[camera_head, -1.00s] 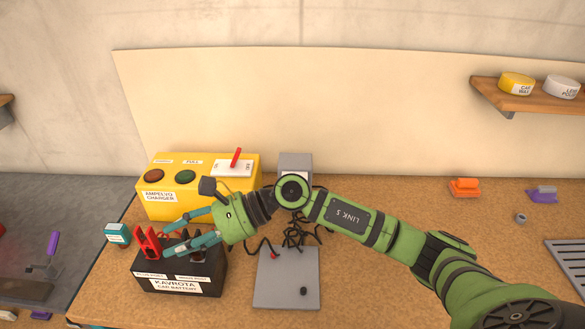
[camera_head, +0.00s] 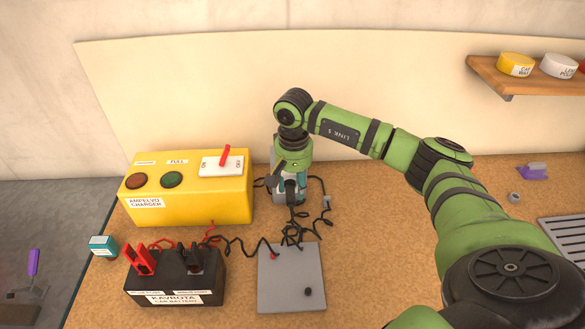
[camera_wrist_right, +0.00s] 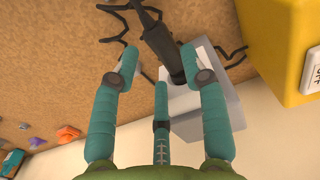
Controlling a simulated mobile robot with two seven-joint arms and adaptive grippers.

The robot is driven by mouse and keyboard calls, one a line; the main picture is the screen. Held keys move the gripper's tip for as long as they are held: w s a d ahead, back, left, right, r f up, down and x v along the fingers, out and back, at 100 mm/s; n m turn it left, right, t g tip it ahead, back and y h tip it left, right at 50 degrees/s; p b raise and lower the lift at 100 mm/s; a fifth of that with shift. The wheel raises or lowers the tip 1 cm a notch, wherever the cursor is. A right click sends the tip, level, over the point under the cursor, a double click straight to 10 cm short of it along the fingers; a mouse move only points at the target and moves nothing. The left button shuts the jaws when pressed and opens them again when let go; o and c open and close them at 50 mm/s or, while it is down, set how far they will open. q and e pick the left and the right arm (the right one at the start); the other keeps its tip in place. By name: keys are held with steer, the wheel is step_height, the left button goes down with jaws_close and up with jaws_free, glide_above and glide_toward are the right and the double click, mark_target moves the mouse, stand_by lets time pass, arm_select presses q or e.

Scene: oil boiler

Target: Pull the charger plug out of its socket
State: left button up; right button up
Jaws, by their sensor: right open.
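My right gripper (camera_head: 290,190) has teal fingers and hangs over the grey socket box behind the grey plate. In the right wrist view its three fingers are spread (camera_wrist_right: 159,62), with no hold on anything. A black plug (camera_wrist_right: 163,45) with a cable runs between and beyond the two side fingertips; its end meets the pale face of the socket box (camera_wrist_right: 205,92). In the head view the gripper hides the plug and much of the box. My left gripper is not in view.
The yellow charger (camera_head: 185,205) with a red switch stands left of the gripper. The battery (camera_head: 175,285) with red and black clamps is in front of it. A grey plate (camera_head: 290,285) and tangled black cables (camera_head: 298,228) lie nearer. The bench at right is mostly clear.

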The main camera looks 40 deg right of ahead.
mark_target(294, 198)
steer(key=shift+f+p, duration=0.3)
steer(key=shift+f, duration=1.1)
steer(key=c, duration=0.8)
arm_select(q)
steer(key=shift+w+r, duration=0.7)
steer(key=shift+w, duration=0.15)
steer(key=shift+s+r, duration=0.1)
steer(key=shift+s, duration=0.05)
arm_select(e)
steer(key=shift+s+a, duration=0.1)
steer(key=shift+a, duration=0.05)
steer(key=shift+s+a+p, duration=0.35)
steer(key=shift+s+p, duration=0.1)
steer(key=shift+s, duration=0.2)
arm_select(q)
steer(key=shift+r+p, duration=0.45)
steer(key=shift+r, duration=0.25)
arm_select(e)
steer(key=s+a, duration=0.1)
steer(key=s, duration=0.2)
steer(key=shift+a, duration=0.4)
